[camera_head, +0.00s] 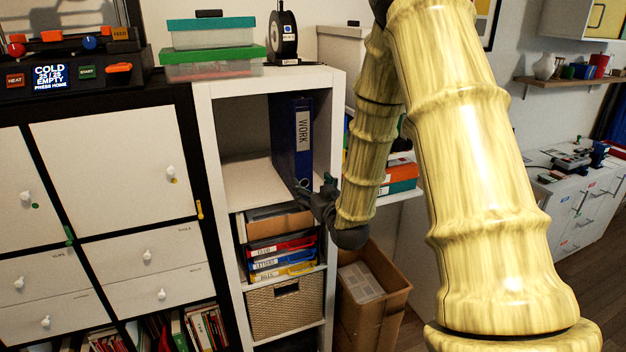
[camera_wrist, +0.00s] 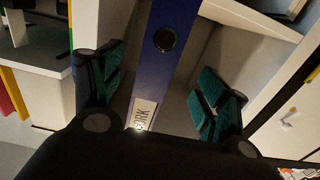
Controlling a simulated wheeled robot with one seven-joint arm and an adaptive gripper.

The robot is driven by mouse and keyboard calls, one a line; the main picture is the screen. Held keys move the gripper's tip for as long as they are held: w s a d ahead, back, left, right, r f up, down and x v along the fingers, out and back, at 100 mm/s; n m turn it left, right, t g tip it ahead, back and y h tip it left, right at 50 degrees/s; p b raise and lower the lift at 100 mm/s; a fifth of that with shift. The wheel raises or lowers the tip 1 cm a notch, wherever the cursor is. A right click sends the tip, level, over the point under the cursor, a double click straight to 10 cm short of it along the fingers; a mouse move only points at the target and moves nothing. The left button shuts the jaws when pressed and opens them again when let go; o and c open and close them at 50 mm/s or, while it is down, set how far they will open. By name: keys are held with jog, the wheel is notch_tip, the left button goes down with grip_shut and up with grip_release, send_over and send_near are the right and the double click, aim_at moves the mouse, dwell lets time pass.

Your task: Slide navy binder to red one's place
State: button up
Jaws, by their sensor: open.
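My gripper (camera_head: 318,198) is at the lower front of the binder. In the wrist view my gripper (camera_wrist: 158,85) is open, with one teal-padded finger on each side of the spine and visible gaps. I see no red binder standing in this compartment.
The compartment floor (camera_head: 250,185) left of the binder is bare. Below are stacked folder trays (camera_head: 280,255) and a wicker basket (camera_head: 285,308). A cardboard box (camera_head: 385,310) stands right of the shelf. Green-lidded boxes (camera_head: 212,60) are on top.

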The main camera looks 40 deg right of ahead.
aim_at(299, 168)
jog(key=shift+d+r, duration=0.1)
jog(key=shift+r, duration=0.05)
jog(key=shift+w, duration=0.1)
jog(key=shift+w+d+r+p, duration=0.15)
jog(key=shift+w+p, duration=0.25)
jog(key=shift+w, duration=0.15)
jog(key=p+x, duration=0.4)
jog(key=x, duration=0.5)
jog(key=shift+w+d, duration=0.1)
jog(key=shift+w, duration=0.2)
grip_shut()
